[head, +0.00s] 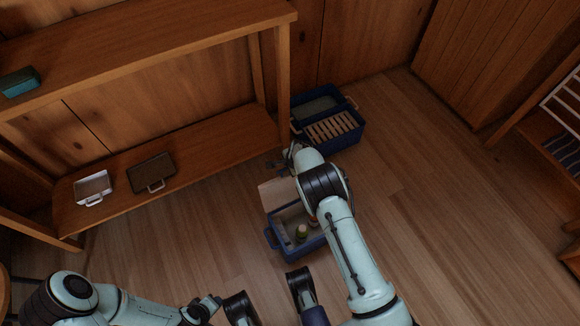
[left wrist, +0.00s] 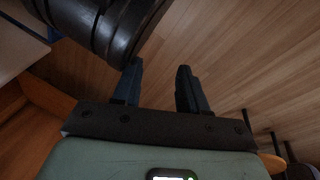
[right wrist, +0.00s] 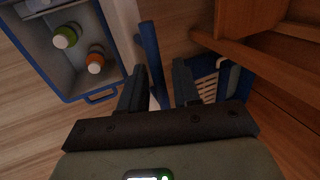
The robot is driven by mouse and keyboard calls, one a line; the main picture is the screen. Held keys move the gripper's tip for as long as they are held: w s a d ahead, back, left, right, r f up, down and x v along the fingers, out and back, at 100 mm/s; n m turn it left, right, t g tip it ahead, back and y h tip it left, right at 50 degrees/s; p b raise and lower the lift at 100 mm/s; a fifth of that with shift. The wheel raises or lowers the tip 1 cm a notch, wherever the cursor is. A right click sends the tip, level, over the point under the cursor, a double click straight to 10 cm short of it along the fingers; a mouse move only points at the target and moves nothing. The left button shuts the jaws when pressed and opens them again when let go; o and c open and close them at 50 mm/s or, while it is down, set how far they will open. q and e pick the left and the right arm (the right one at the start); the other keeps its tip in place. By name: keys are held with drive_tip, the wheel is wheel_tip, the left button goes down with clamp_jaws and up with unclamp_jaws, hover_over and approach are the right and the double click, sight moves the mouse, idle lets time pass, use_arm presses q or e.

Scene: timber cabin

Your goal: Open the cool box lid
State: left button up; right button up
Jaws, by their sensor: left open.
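The cool box (head: 273,237) is a blue box with a pale interior on the floor. Its pale lid (head: 277,194) stands raised at the back, away from the opening. In the right wrist view the box (right wrist: 75,97) shows at the left, and the lid's blue edge (right wrist: 149,55) runs down between my right fingers. My right gripper (right wrist: 160,72) looks open, with gaps beside that edge; in the head view it is at the lid's far side (head: 285,162), partly hidden by my arm. My left gripper (head: 209,304) is open and empty, low at the front; its fingers show in the left wrist view (left wrist: 160,72).
A wooden shelf (head: 225,150) at the left holds two trays (head: 152,172). The floor to the right is clear.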

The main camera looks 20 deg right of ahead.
drive_tip(key=p+v, duration=0.1)
drive_tip(key=v, duration=0.3)
drive_tip(key=shift+r+p, duration=0.4)
use_arm(q)
drive_tip(key=s+d+r+p, duration=0.2)
drive_tip(key=d+r, duration=0.1)
drive_tip(key=r, duration=0.3)
drive_tip(key=shift+s+m+g+h+p, duration=0.2)
drive_tip(key=shift+m+g+h+p, duration=0.1)
drive_tip(key=shift+h+p, duration=0.1)
use_arm(e)
drive_tip(key=v, duration=0.8)
drive_tip(key=shift+s+r, duration=0.25)
drive_tip(key=shift+s, duration=0.05)
drive_tip(key=shift+d, duration=0.1)
